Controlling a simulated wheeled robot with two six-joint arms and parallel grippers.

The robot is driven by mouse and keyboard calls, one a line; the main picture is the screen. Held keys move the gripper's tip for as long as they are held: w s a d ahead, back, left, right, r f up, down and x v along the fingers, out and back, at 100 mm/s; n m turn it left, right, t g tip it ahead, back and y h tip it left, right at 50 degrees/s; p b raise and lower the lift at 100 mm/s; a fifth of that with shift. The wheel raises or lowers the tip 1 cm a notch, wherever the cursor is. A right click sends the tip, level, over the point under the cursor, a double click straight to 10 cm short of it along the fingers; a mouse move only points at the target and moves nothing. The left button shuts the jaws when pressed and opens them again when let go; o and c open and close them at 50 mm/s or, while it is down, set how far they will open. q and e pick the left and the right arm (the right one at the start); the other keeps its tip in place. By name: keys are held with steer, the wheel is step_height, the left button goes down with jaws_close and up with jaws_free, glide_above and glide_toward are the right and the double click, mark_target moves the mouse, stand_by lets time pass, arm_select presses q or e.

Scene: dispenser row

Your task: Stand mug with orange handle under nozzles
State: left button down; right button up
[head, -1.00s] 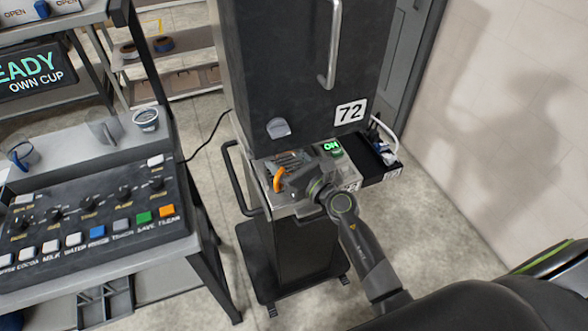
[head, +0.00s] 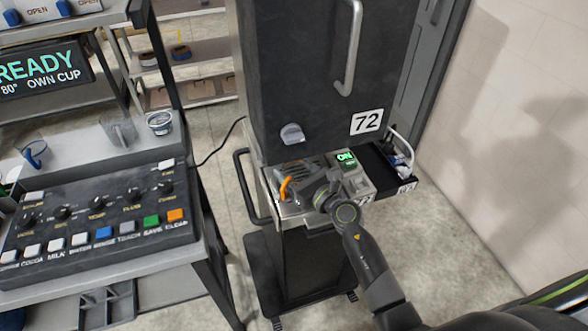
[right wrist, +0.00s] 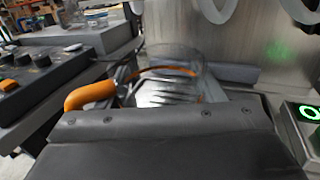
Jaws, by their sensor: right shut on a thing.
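The mug with the orange handle is clear glass; its body (right wrist: 165,88) shows in the right wrist view, with its handle (right wrist: 90,95) to the left. In the head view only the orange handle (head: 286,188) shows clearly. My right gripper (head: 303,185) is shut on the mug, over the steel shelf (head: 290,210) of the dark machine marked 72. The gripper hides the mug's lower part, so I cannot tell whether its base touches the shelf. The nozzles cannot be made out clearly. My left gripper is not in view.
The dark machine (head: 300,70) rises behind the shelf. A green ON display (head: 345,158) and a black side tray (head: 385,165) lie to the right.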

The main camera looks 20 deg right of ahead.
steer(key=shift+f+b, duration=0.45)
steer(key=shift+f, duration=0.1)
steer(key=o, duration=1.3)
